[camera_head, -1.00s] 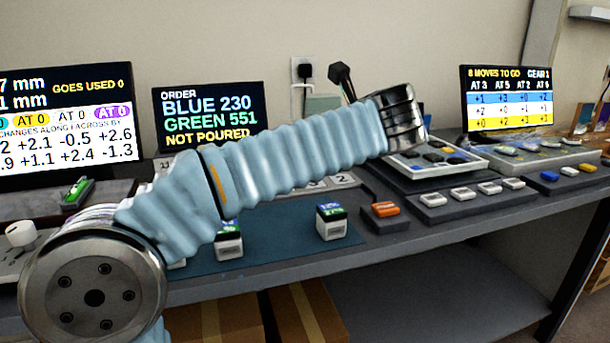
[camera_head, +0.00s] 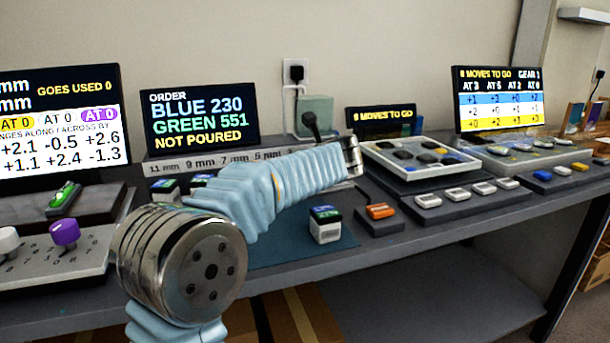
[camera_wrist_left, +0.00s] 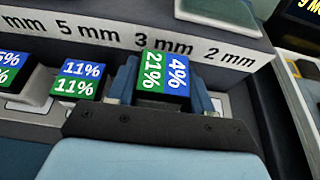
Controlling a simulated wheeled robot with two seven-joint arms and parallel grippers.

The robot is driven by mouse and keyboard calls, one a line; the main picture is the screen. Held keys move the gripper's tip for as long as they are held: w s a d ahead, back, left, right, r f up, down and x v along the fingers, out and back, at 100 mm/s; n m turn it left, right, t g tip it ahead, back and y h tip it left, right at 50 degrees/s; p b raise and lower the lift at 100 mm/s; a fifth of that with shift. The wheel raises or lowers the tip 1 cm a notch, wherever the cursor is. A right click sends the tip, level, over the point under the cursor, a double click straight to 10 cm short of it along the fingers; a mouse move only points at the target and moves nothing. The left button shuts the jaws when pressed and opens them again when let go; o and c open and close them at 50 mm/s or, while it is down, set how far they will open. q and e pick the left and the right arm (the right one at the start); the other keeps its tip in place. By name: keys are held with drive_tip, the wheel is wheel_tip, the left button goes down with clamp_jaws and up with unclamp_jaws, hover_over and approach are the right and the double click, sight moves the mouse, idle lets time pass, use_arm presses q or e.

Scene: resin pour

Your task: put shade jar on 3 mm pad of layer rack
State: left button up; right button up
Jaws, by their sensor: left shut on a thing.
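The held shade jar (camera_wrist_left: 163,75) has a green and blue top reading 21% and 4%. My left gripper (camera_wrist_left: 161,86) is shut on it, one finger on each side. In the wrist view the jar is in front of the 3 mm mark of the layer rack (camera_wrist_left: 105,33); whether it touches the pad is hidden. The rack also shows in the head view (camera_head: 215,162), partly behind my left arm, which hides the gripper and held jar there. A jar marked 11% (camera_wrist_left: 78,82) stands left of it, near the 5 mm mark. My right gripper is not in view.
Another jar (camera_head: 325,232) stands on the blue mat (camera_head: 290,252) in front. An orange block (camera_head: 381,211) on a dark base is to its right. A tray of dark pieces (camera_head: 420,170) lies further right. The 2 mm place appears empty in the wrist view.

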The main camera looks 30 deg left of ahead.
use_arm(q)
drive_tip(key=shift+s+f, duration=0.1)
drive_tip(key=shift+f, duration=1.2)
drive_tip(key=shift+f+b, duration=0.2)
drive_tip(key=shift+b, duration=0.1)
drive_tip(key=o, duration=1.1)
drive_tip(key=shift+d+r, duration=0.1)
drive_tip(key=shift+r, duration=0.15)
drive_tip(key=v, duration=1.2)
